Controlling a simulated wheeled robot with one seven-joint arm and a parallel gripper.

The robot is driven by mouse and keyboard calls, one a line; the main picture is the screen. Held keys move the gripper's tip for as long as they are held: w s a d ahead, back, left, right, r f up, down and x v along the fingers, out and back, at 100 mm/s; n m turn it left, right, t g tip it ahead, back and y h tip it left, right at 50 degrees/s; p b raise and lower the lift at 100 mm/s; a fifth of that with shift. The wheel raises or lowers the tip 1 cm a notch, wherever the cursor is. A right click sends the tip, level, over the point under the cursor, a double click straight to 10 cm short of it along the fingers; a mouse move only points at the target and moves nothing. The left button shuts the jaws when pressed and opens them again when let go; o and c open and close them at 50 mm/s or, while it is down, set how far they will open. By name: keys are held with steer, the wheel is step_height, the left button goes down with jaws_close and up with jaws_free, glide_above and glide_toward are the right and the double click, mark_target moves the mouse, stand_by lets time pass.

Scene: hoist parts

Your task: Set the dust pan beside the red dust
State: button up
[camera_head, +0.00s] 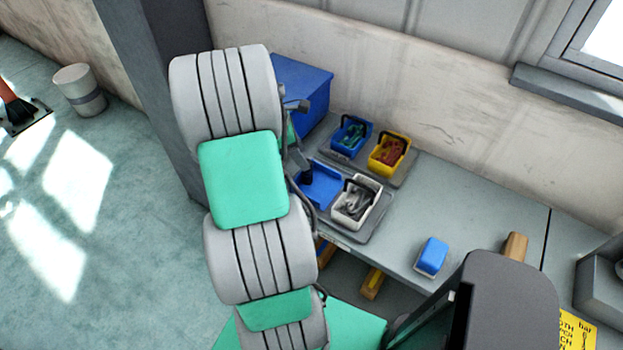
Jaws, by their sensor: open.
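A flat blue item that looks like the dust pan (322,190) lies on the workbench, left of the white bin. A dark shape, perhaps its handle, is at its left end, and my arm covers part of that side. I see no clear patch of red dust. A red object (13,104) stands on a dark mat at the far left of the floor, cut off by the picture edge. A yellow bin (376,164) holds reddish pieces. My grey and green arm crosses the middle of the view. I cannot make out my gripper's jaws.
A blue bin (347,147) with green contents and a white bin (376,203) with grey parts stand on the workbench (465,210). A large blue box (305,80) is behind them. A blue block (432,257) lies near the front edge. The bench's right middle is clear.

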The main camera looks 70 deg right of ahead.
steer(key=p, duration=0.1)
glide_toward(318, 178)
steer(key=shift+s+a+f, duration=0.1)
steer(key=shift+s+f, duration=0.15)
steer(key=shift+f, duration=0.3)
steer(key=shift+s+a+f, duration=0.1)
steer(key=shift+s+f, duration=0.1)
steer(key=shift+f, duration=0.35)
jaws_close()
stand_by(0.4)
